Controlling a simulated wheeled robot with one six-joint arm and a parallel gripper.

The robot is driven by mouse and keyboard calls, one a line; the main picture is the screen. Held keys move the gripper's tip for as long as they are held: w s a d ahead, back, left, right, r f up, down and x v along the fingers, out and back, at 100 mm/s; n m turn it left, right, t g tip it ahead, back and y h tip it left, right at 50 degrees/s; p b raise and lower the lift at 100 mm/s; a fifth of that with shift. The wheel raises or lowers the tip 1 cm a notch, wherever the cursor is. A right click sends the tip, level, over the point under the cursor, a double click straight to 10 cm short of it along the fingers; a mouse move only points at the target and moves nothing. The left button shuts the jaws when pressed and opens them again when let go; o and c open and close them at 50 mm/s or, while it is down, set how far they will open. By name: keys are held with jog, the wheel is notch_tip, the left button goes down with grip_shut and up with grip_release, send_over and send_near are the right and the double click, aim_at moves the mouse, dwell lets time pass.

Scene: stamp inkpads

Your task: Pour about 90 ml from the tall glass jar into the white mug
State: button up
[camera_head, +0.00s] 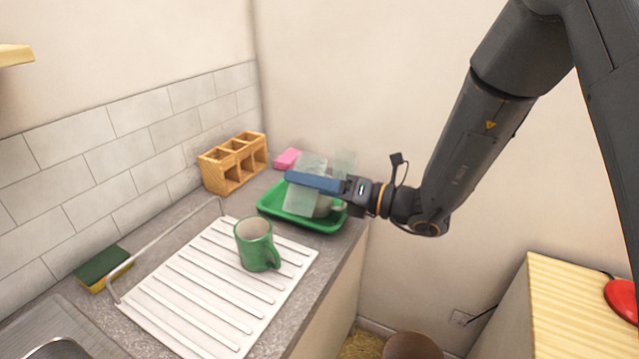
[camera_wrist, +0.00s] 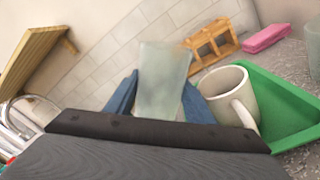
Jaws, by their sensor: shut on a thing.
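My gripper (camera_head: 318,182) has blue fingers shut on the tall glass jar (camera_head: 302,200), a pale, see-through green vessel. The jar is held above the green tray, its top leaning to the right in the head view. In the wrist view the jar (camera_wrist: 163,85) stands between the blue fingers and leans toward the white mug (camera_wrist: 226,92). The mug stands in the tray with its handle toward the camera. In the head view the mug (camera_head: 323,208) is mostly hidden behind the jar and gripper. I cannot make out the jar's liquid level or any stream.
The green tray (camera_head: 334,226) sits near the counter's right edge. A second glass (camera_head: 345,162) stands behind it. A green mug (camera_head: 254,243) stands on the white drainboard (camera_head: 190,297). A wooden organizer (camera_head: 233,163), pink sponge (camera_head: 288,158) and green-yellow sponge (camera_head: 103,268) lie around.

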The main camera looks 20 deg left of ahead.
aim_at(306, 202)
jog(key=shift+s+r+n, duration=0.15)
jog(key=shift+r+n, duration=0.2)
jog(key=shift+n, duration=0.35)
dwell(1.4)
jog(key=s+f+n+b, duration=0.2)
jog(key=f+n+b, duration=0.1)
jog(key=shift+f, duration=0.25)
jog(key=s+n, duration=0.1)
jog(key=n, duration=0.1)
jog(key=shift+s+n+b, duration=0.2)
jog(key=shift+n+b, duration=0.1)
jog(key=shift+b, duration=0.05)
jog(key=shift+s+r+n, duration=0.4)
jog(key=shift+r+n, duration=0.2)
jog(key=shift+n, duration=0.3)
jog(key=shift+r, duration=0.1)
